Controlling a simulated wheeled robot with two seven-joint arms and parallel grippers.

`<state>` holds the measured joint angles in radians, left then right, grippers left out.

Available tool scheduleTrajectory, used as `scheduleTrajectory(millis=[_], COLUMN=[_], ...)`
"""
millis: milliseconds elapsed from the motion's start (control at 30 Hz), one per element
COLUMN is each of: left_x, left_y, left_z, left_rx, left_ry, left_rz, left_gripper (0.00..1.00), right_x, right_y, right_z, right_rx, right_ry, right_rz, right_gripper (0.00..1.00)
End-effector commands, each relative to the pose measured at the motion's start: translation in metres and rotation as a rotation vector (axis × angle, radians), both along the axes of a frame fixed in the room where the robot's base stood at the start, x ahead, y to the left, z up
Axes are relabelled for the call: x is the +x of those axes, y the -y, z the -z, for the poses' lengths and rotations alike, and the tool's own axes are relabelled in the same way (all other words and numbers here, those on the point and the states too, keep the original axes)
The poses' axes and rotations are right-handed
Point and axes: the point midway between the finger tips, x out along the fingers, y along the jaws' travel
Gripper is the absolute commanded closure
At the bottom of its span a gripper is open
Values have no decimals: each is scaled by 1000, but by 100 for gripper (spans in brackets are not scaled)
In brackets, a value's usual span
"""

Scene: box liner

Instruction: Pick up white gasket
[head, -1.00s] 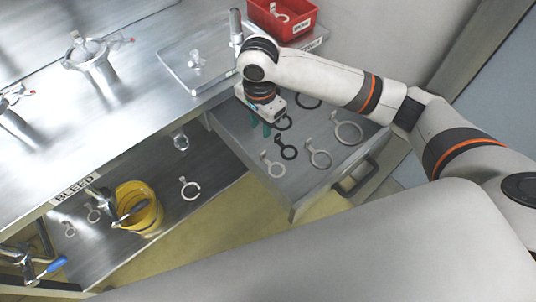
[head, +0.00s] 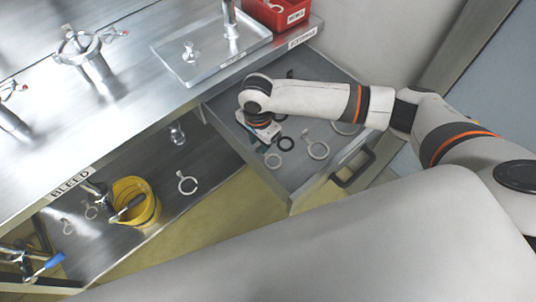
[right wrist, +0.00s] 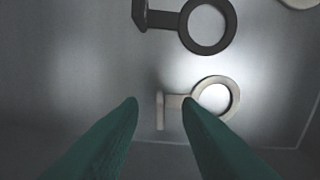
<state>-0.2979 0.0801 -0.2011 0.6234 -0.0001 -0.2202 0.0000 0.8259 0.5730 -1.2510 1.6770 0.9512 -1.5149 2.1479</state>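A small white gasket (head: 273,161) with a flat tab lies in the open drawer in the head view, just below my right gripper (head: 262,147). In the right wrist view the white gasket (right wrist: 236,96) lies on the drawer floor, its ring to the right and its tab to the left. My right gripper (right wrist: 160,103) is open and empty, its green fingers pointing at the gasket. The tab shows between the fingertips, and the right fingertip overlaps the neck and ring edge in the picture. Whether they touch cannot be told. My left gripper is not in view.
A black gasket (head: 286,143) and larger white gaskets (head: 318,150) lie in the drawer nearby. The drawer's front wall (head: 312,190) bounds the space. Left are a lower shelf with a yellow container (head: 137,203) and another white gasket (head: 187,184). A red bin (head: 276,14) stands on the counter.

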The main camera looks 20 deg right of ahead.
Motion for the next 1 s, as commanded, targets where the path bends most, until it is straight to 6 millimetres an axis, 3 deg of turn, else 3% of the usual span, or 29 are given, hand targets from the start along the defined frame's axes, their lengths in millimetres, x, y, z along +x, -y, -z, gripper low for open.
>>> scheduleTrajectory(millis=[100, 300, 667, 767, 1000], left_x=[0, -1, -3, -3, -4], left_y=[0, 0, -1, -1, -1], left_z=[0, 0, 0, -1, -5], left_rx=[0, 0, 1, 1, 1], left_ry=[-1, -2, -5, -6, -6], left_rz=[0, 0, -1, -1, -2], left_gripper=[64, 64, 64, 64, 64], right_x=[0, 0, 0, 1, 1], right_y=[0, 0, -1, -1, -1], right_z=[0, 0, -4, -15, -64], right_rx=[0, 1, 1, 3, 4], right_ry=[0, 0, 0, 2, 3], right_rz=[-1, -1, -1, -1, -1], right_gripper=[71, 100, 100, 100, 100])
